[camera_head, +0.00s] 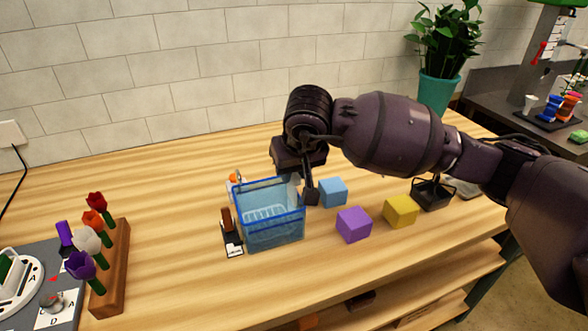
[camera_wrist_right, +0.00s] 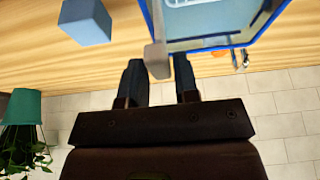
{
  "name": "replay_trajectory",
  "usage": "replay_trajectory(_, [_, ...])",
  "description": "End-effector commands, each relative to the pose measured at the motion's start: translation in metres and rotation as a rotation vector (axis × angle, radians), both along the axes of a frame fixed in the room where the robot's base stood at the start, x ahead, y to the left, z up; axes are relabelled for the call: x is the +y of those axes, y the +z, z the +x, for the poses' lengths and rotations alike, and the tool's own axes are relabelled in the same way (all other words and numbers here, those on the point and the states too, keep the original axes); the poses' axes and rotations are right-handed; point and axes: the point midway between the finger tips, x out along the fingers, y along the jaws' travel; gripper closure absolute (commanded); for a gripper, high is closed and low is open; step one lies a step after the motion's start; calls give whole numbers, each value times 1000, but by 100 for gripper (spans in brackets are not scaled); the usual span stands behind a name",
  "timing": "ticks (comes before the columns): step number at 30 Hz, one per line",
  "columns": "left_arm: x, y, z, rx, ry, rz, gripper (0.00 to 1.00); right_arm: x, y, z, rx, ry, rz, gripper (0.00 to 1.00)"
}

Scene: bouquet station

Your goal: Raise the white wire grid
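The white wire grid (camera_head: 265,216) sits inside a clear blue-rimmed tank (camera_head: 276,236) on the wooden table. Part of the grid shows at the top of the right wrist view (camera_wrist_right: 190,2). A pale grey handle bar (camera_wrist_right: 157,58) hangs over the tank's edge in that view. My right gripper (camera_head: 304,192) points down at the tank's back right corner. Its fingertips (camera_wrist_right: 161,75) stand apart with the bar's end between them. I cannot tell whether both fingers touch the bar. My left gripper is not in view.
Blue (camera_head: 333,192), purple (camera_head: 354,224) and yellow (camera_head: 400,211) blocks lie right of the tank. A black wire basket (camera_head: 433,193) stands beyond them. A wooden flower rack (camera_head: 112,270) is at left. A potted plant (camera_head: 439,92) stands by the wall. The table's front middle is clear.

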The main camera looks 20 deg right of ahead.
Motion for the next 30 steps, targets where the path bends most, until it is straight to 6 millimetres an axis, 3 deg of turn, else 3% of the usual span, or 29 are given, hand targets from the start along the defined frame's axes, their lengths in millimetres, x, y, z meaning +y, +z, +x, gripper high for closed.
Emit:
replay_trajectory(1, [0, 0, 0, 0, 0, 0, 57, 0, 0, 0, 0, 0, 0, 79])
replay_trajectory(5, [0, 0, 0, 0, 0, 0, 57, 0, 0, 0, 0, 0, 0, 99])
replay_trajectory(6, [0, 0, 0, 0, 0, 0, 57, 0, 0, 0, 0, 0, 0, 100])
replay_trajectory(13, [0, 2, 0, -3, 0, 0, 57, 0, 6, 0, -2, 0, 0, 100])
replay_trajectory(22, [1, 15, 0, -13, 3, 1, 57, -1, 67, 1, -9, -1, -2, 100])
replay_trajectory(30, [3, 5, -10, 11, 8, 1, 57, 0, 82, 1, -4, -1, 1, 100])
